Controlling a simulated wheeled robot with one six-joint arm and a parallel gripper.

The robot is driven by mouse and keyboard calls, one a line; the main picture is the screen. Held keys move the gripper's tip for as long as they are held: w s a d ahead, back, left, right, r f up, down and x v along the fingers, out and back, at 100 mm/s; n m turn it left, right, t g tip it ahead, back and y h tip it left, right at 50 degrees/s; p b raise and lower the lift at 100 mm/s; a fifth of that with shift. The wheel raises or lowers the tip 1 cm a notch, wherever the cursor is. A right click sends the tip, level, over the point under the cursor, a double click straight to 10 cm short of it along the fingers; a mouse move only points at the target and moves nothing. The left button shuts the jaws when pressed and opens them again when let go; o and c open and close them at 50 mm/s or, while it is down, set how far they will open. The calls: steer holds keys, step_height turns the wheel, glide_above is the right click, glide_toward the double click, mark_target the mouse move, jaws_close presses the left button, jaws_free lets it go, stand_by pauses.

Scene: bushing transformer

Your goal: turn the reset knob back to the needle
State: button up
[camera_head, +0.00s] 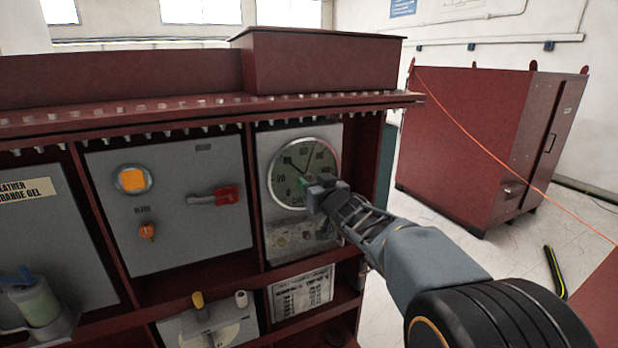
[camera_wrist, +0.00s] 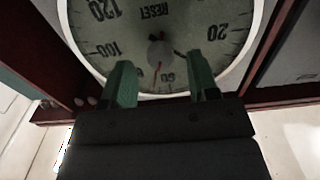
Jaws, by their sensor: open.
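The round gauge (camera_head: 297,160) has a pale dial and sits in the grey right-hand panel of the red cabinet. In the wrist view the gauge (camera_wrist: 215,55) appears upside down, with "RESET" printed on it. A small grey reset knob (camera_wrist: 156,48) is at the dial's middle. A thin red pointer (camera_wrist: 158,72) runs from it towards the wrist, and a dark needle (camera_wrist: 182,53) lies to its right. My gripper (camera_wrist: 162,78) is open, its green fingers apart on either side of the red pointer. In the head view my gripper (camera_head: 311,188) covers the dial's lower right; contact is unclear.
A red ledge (camera_head: 200,113) overhangs the panels. A red cabinet (camera_head: 465,140) stands behind to the right.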

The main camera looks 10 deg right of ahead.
mark_target(310, 179)
steer(key=shift+w+a, duration=0.2)
steer(key=shift+w, duration=0.65)
steer(key=shift+w+a, duration=0.15)
steer(key=shift+w, duration=0.7)
steer(key=c, duration=0.9)
steer(key=shift+f+n, duration=0.1)
steer(key=shift+n, duration=0.2)
steer(key=shift+f+n+b, duration=0.1)
steer(key=shift+n+b, duration=0.75)
steer(key=shift+n, duration=0.15)
steer(key=n+b, duration=0.2)
steer(key=n, duration=0.1)
steer(key=shift+n, duration=0.3)
steer(key=n+b, duration=0.2)
steer(key=n, duration=0.4)
steer(key=shift+b, duration=0.35)
steer(key=shift+r, duration=0.2)
